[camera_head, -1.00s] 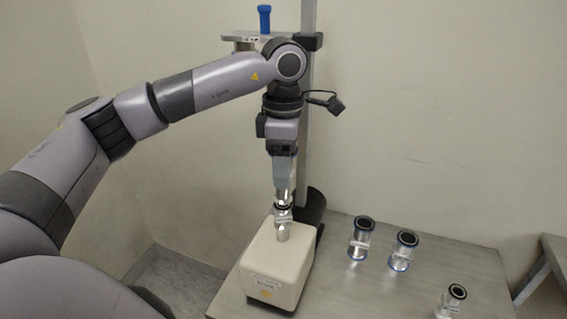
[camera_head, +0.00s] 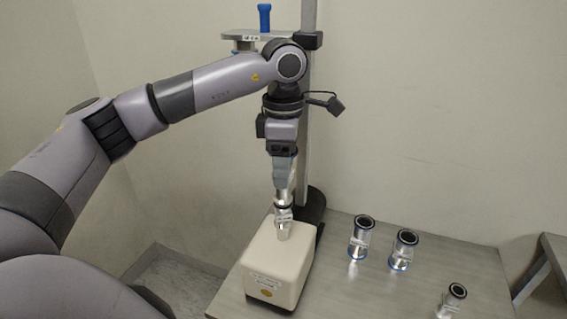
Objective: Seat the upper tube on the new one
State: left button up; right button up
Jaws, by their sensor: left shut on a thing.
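My left gripper (camera_head: 284,183) points straight down above the white pump-like box (camera_head: 270,262) and is shut on a shiny metal tube (camera_head: 283,199), which I take to be the upper tube. Directly below it, a short metal tube (camera_head: 283,231) stands on top of the box. A dark ring shows between the two tubes. I cannot tell whether they touch there or are slightly apart. The fingertips are small and partly merge with the metal. My right gripper is not in view.
A smaller one (camera_head: 452,300) is at the front right. A vertical post (camera_head: 308,110) rises behind my arm, with a blue-handled part (camera_head: 264,18) on its bracket.

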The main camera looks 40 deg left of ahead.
pick_arm(q)
jog(key=shift+f, duration=0.35)
dwell(0.6)
jog(key=o, duration=1.2)
notch_tip(320, 180, up, 7)
jog(key=shift+r+b, duration=0.1)
jog(key=shift+b, duration=0.35)
